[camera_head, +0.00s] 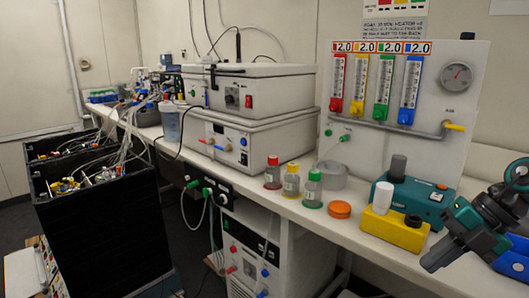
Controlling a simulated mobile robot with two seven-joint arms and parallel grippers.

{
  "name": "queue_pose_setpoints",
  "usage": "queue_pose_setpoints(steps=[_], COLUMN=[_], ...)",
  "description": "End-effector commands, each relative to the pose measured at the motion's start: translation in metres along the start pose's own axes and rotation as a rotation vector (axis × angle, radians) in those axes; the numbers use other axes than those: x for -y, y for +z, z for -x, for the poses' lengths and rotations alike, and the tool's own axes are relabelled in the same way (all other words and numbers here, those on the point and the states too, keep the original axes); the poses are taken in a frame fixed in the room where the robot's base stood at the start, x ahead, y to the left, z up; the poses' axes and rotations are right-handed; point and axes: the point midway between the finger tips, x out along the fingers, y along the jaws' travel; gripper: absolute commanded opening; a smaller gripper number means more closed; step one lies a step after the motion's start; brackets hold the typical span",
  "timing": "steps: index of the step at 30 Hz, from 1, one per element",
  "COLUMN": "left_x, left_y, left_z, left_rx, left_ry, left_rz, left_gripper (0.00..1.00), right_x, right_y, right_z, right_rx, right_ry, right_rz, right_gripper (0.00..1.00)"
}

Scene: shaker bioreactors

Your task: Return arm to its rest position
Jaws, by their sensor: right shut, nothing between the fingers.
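My right gripper (434,262), with dark fingers and a teal and black wrist, comes in from the right edge. It is shut and empty. It is in front of the yellow block (394,230) with the white cylinder and the teal device (420,197) at the bench's right end. Whether it touches anything cannot be told. My left gripper is not in view.
Bottles with red (272,173), yellow (291,181) and green (312,189) caps stand near the bench edge beside an orange lid (340,209). A flowmeter panel (432,110) stands behind. Stacked white shaker units (252,125) are mid-bench. Black bins (95,230) stand left.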

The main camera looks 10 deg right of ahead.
Motion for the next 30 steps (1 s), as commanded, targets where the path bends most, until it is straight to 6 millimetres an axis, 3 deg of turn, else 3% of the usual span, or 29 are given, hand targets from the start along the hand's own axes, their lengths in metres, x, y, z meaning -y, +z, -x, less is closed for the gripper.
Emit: queue_pose_setpoints(steps=[9,19,26,30], left_x=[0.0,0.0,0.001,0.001], left_y=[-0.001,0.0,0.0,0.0], left_z=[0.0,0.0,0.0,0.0], left_rx=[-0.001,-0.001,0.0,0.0], left_ry=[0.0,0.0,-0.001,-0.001], left_rz=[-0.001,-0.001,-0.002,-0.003], left_gripper=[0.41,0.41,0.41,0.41], right_x=[0.034,0.08,0.107,0.111], right_y=[0.0,-0.012,-0.048,-0.082], right_z=[-0.062,-0.13,-0.198,-0.243], right_rx=[0.067,0.208,0.279,0.284], right_ry=[0.555,0.906,1.006,0.998], right_rz=[-0.376,-0.881,-1.317,-1.586], right_gripper=[0.0,0.0,0.0,0.0])
